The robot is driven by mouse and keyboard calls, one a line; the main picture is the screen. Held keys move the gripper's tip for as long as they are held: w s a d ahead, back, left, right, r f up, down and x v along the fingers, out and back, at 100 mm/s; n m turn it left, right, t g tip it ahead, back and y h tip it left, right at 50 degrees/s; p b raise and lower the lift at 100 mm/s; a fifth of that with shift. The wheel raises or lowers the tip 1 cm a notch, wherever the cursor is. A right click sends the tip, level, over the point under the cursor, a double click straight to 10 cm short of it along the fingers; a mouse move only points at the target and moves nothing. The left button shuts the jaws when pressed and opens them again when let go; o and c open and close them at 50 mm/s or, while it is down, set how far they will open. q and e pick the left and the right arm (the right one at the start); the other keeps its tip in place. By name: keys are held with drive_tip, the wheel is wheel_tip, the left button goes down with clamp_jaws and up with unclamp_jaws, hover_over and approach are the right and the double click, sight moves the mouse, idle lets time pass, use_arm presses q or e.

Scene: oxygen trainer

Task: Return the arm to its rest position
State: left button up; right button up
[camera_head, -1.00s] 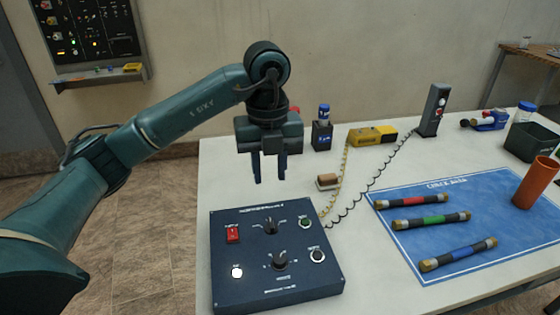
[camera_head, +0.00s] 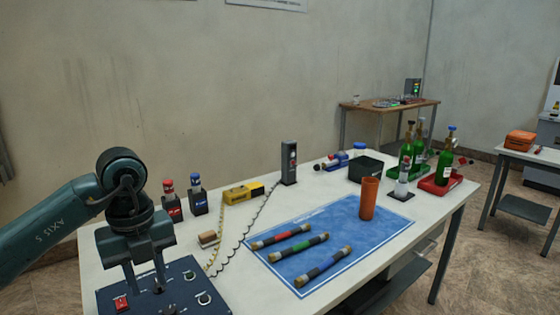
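My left arm comes in from the left, and its gripper (camera_head: 147,283) points down above the dark blue control panel (camera_head: 208,303) at the table's near left. The two fingers show apart with nothing between them. The fingertips cover part of the panel's knobs, and I cannot tell how far above the panel they are. The panel bears a red switch (camera_head: 121,304) and black knobs. My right gripper is not in view.
A blue mat (camera_head: 372,235) holds three dark tubes with coloured bands and an orange cylinder (camera_head: 368,198). A yellow device (camera_head: 243,193), small bottles and a grey upright unit (camera_head: 289,162) stand behind. Green bottles (camera_head: 444,167) stand at the right.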

use_arm(q)
drive_tip(key=s+d+f+m+g+h+p, duration=0.1)
drive_tip(key=s+d+f+m+g+h, duration=0.1)
drive_tip(key=s+d+h, duration=0.45)
drive_tip(key=s+d+f+m+g+h+p, duration=0.1)
drive_tip(key=d+f+m+g+h, duration=0.15)
drive_tip(key=d, duration=0.75)
drive_tip(key=s+d+r+n+t+h+p, duration=0.1)
drive_tip(key=d+r+n+t+h+p, duration=0.1)
drive_tip(key=d+r+n+t+h, duration=0.8)
drive_tip(key=w+a+f+n+t+y+p, duration=0.2)
drive_tip(key=w+a+f+n+t+y, duration=0.1)
drive_tip(key=a+f+n+t+y, duration=0.95)
drive_tip(key=s+a+f+n+g+y, duration=0.1)
drive_tip(key=s+a+f+n+g, duration=0.2)
drive_tip(key=s+f, duration=0.2)
drive_tip(key=s+a+f+n+g+y, duration=0.2)
drive_tip(key=s+f+n+g, duration=0.2)
drive_tip(key=f, duration=0.7)
drive_tip(key=shift+s+a+n+p, duration=0.3)
drive_tip(key=shift+s+a+p, duration=0.1)
drive_tip(key=shift+s, duration=0.75)
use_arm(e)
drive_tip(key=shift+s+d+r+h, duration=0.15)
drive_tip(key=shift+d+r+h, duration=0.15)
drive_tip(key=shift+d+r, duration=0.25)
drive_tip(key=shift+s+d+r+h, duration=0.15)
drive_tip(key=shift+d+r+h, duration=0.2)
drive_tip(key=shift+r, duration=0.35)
